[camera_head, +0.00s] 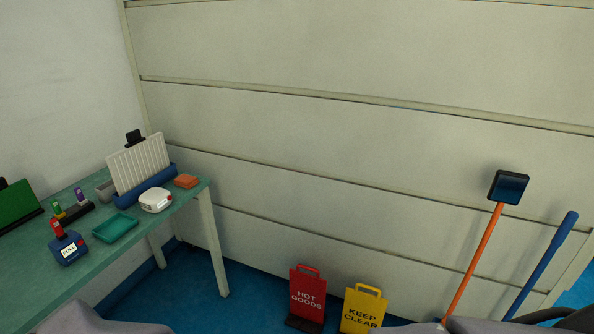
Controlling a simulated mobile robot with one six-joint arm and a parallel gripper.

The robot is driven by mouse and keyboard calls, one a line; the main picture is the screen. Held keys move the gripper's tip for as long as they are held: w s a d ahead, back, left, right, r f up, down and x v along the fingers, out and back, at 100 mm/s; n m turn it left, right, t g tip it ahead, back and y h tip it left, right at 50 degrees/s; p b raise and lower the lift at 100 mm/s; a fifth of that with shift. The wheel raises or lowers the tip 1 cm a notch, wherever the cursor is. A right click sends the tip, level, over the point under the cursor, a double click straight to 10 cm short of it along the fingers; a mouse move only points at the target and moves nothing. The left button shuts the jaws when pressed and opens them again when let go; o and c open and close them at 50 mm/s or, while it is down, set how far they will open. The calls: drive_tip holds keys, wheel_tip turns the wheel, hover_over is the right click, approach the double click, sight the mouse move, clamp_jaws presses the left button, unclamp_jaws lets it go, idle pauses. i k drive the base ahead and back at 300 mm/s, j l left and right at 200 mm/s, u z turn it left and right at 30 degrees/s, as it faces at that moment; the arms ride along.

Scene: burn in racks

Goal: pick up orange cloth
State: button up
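The orange cloth (186,181) looks like a small folded orange block. It lies on the green tabletop (90,264) near the table's far right corner, just right of a blue holder. Its top and front side show and nothing covers it. My gripper is not in view. Grey parts at the bottom edge of the picture seem to be mine, but no fingers show.
Near the cloth stand a white round device (155,200), a blue holder with a ribbed white panel (140,163) and a teal tray (115,228). Red (307,294) and yellow (362,310) signs stand on the blue floor by the panelled wall. Orange (473,262) and blue (540,266) poles lean at right.

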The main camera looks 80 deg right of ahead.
sight(187, 181)
drive_tip(key=z, duration=7.25)
drive_tip(key=u, duration=5.35)
drive_tip(key=i, duration=0.65)
drive_tip(key=i+l+u, duration=0.1)
drive_tip(key=i, duration=0.55)
drive_tip(key=i+l, duration=0.15)
drive_tip(key=i, duration=0.55)
drive_tip(key=j+u, duration=0.05)
